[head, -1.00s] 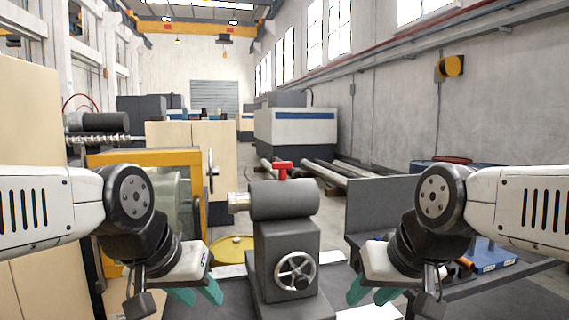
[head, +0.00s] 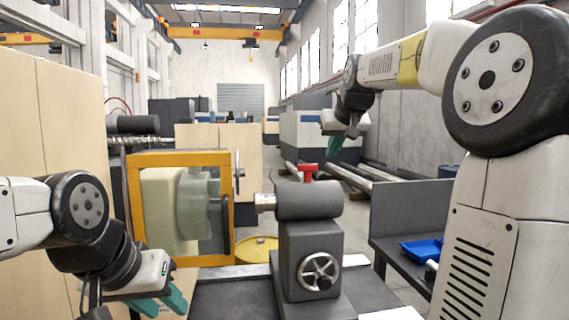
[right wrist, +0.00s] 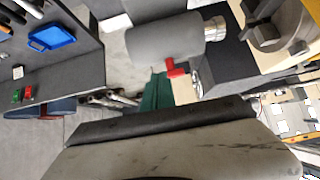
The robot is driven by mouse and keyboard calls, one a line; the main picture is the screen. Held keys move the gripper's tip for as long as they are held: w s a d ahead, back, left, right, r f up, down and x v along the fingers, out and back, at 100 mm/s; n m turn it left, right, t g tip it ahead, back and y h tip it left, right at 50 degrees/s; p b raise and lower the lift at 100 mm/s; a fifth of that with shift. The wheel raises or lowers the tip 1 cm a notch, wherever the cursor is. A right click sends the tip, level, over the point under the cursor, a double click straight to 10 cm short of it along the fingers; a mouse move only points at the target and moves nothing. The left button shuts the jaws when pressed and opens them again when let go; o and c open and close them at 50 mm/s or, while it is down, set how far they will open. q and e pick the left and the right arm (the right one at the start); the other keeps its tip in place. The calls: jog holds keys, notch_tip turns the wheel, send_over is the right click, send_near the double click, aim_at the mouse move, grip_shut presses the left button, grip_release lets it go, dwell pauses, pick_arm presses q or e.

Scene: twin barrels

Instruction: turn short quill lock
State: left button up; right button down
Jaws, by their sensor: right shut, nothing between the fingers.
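The short quill lock (head: 308,172) is a red T-shaped handle on top of the dark grey tailstock (head: 310,205). In the right wrist view the red lock (right wrist: 174,68) sticks out from the side of the grey barrel (right wrist: 165,40). My right gripper (head: 334,145) is shut and empty, above and to the right of the lock in the head view. Its teal fingers also show in the right wrist view (right wrist: 156,92), close beside the lock in the picture; contact cannot be told. My left gripper (head: 162,301) is open and empty, low at the left.
A handwheel (head: 318,272) is on the tailstock's front. A yellow-framed guard (head: 230,210) stands to its left. A grey side table (head: 410,220) with a blue tray (head: 422,249) is at the right. Open air lies above the tailstock.

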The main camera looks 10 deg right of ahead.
jog(key=w, duration=0.3)
send_near(314, 168)
notch_tip(314, 168, down, 4)
jog(key=w, duration=0.3)
jog(key=shift+w+a+f, duration=0.1)
jog(key=shift+a, duration=0.05)
jog(key=shift+w, duration=0.55)
